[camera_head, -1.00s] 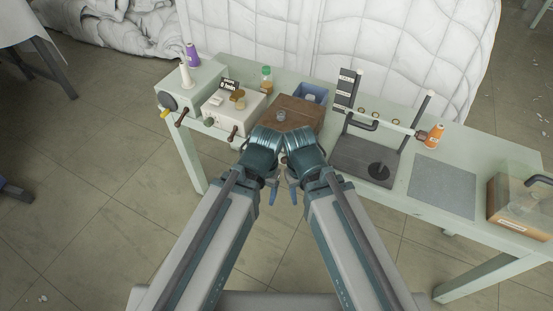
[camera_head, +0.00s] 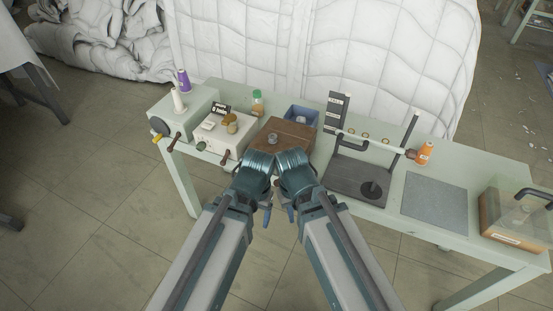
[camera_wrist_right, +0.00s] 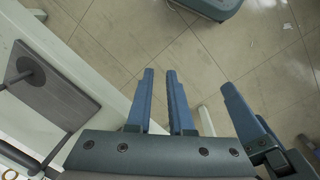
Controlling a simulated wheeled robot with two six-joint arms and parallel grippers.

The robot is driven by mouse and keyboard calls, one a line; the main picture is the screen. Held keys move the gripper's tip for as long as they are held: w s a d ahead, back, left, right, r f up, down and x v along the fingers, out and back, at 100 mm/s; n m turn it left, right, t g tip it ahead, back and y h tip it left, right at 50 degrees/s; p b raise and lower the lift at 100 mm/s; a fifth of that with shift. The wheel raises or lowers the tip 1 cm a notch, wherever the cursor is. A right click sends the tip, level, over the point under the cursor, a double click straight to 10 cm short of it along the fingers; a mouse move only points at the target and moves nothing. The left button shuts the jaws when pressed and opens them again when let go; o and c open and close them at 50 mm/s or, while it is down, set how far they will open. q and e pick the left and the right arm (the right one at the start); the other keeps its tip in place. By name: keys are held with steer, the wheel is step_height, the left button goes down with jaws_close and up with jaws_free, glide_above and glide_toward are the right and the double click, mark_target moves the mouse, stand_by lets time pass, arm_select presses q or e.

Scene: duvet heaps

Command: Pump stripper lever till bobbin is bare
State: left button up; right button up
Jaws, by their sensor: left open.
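My left gripper (camera_head: 267,214) and right gripper (camera_head: 291,214) hang side by side, fingers down, in front of the table edge. The right wrist view shows two blue fingers of my right gripper (camera_wrist_right: 160,85) with a gap and nothing between them; a third blue finger beside them seems to be my left gripper's. A white machine box (camera_head: 214,138) carries tan round pieces and a dark side handle (camera_head: 226,157). A dark stand (camera_head: 362,180) has two uprights and a pale crossbar (camera_head: 375,143); an orange spool (camera_head: 424,153) is by its right end. I cannot tell which part is the stripper lever.
The pale green table (camera_head: 455,258) also holds a brown box (camera_head: 296,135), a blue bin (camera_head: 302,116), a grey mat (camera_head: 434,204) and a clear-covered box (camera_head: 515,222). White and purple cones stand at left. A quilted white duvet (camera_head: 330,60) is behind.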

steer(key=w+r+m+p, duration=0.2)
steer(key=w+r+p, duration=0.2)
steer(key=w+a+r+m+t+y+p, duration=0.1)
steer(key=w+r+m+p, duration=0.2)
steer(key=w+r+p, duration=0.1)
steer(key=w+a+r+m+p, duration=0.1)
steer(key=w+r+m+p, duration=0.1)
steer(key=w+r, duration=0.3)
steer(key=shift+w+m+t+p, duration=0.4)
steer(key=shift+w+p, duration=0.05)
steer(key=shift+p, duration=0.45)
jaws_close()
arm_select(q)
step_height(320, 180, up, 13)
arm_select(e)
steer(key=shift+w+r+m+y, duration=0.15)
steer(key=shift+w+m+y, duration=0.15)
steer(key=shift+w, duration=0.1)
steer(key=f+b, duration=0.4)
steer(key=a+f+b, duration=0.1)
steer(key=f+b, duration=0.8)
steer(key=shift+w+a+f, duration=0.25)
steer(key=shift+a+f, duration=0.05)
steer(key=shift+a, duration=0.05)
arm_select(q)
step_height(320, 180, down, 13)
steer(key=shift+f, duration=0.2)
